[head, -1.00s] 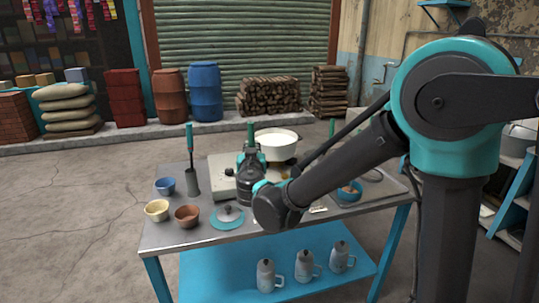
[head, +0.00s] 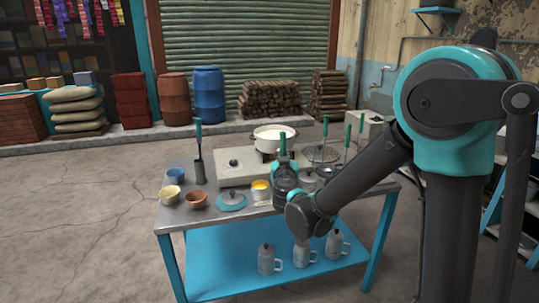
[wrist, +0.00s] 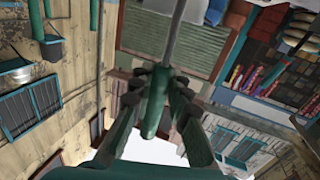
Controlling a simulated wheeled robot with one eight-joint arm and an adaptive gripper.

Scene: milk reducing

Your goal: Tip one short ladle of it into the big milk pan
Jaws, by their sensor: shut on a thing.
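The big milk pan (head: 273,133) is white and stands on the grey stove (head: 236,170) at the back of the table, with pale contents inside. My gripper (head: 285,172) is in front of the pan and slightly right of it, above the table. It is shut on a green handle (head: 282,146), whose top sticks up above the fingers. In the wrist view, the fingers (wrist: 160,85) close around this green handle (wrist: 151,115), and a thin metal shaft (wrist: 175,38) runs from it to the top edge. The tool's far end is not clear in either view.
A small pot with yellow contents (head: 261,188) stands left of my gripper, beside a teal-rimmed lid (head: 231,200). Bowls (head: 197,200) and a tall green-handled holder (head: 199,165) stand at left. Lidded pots, a strainer and more green handles crowd the right. Grey jugs (head: 302,252) stand below.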

